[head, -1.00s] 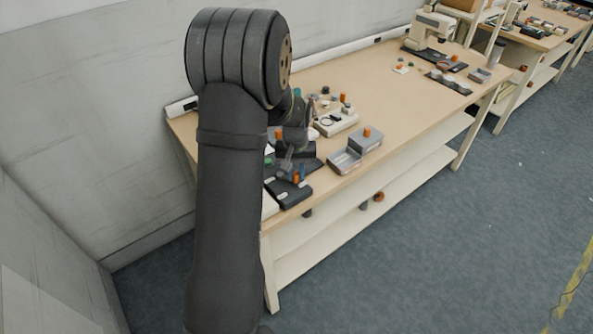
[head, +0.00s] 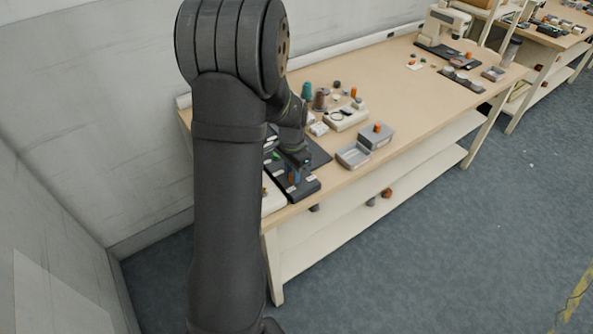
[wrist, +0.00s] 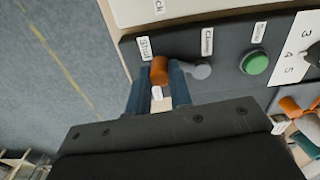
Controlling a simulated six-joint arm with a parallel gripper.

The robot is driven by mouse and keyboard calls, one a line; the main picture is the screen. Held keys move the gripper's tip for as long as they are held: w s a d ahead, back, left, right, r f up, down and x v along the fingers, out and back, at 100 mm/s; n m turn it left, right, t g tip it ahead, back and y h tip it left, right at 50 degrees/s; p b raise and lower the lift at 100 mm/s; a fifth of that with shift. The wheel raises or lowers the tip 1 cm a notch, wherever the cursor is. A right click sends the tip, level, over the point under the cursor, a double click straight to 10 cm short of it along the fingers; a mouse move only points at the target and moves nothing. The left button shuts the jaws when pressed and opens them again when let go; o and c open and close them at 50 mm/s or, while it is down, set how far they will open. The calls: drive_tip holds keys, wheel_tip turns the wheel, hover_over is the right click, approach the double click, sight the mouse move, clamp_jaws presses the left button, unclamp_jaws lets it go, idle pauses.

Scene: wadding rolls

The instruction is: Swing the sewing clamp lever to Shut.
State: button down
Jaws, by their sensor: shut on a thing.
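The sewing clamp lever has an orange knob (wrist: 158,70) and a grey pivot end (wrist: 200,70). It sits on a dark control panel (wrist: 225,88), which also shows in the head view (head: 308,188). In the wrist view the knob is at the Shut label (wrist: 144,48), left of the Clamp label (wrist: 207,41). My gripper (wrist: 159,84) has its blue fingers on both sides of the knob and is shut on it. Another small label below the knob is partly hidden by the fingers. In the head view my arm covers part of the panel.
A green button (wrist: 255,62) and a numbered dial (wrist: 314,55) are right of the lever. A grey bin (head: 353,155) and thread spools (head: 320,98) stand behind the panel on the bench (head: 400,85). The floor lies past the panel's left edge in the wrist view.

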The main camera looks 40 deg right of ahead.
sight(290, 174)
drive_tip(key=shift+w+a+m, duration=0.15)
drive_tip(key=shift+a+m, duration=0.2)
drive_tip(key=shift+m, duration=0.35)
drive_tip(key=c, duration=1.3)
unclamp_jaws()
wheel_tip(290, 174, up, 18)
drive_tip(key=shift+f, duration=0.25)
drive_tip(key=shift+w+f, duration=0.1)
drive_tip(key=shift+f, duration=0.05)
wheel_tip(290, 174, down, 17)
drive_tip(key=shift+f, duration=0.1)
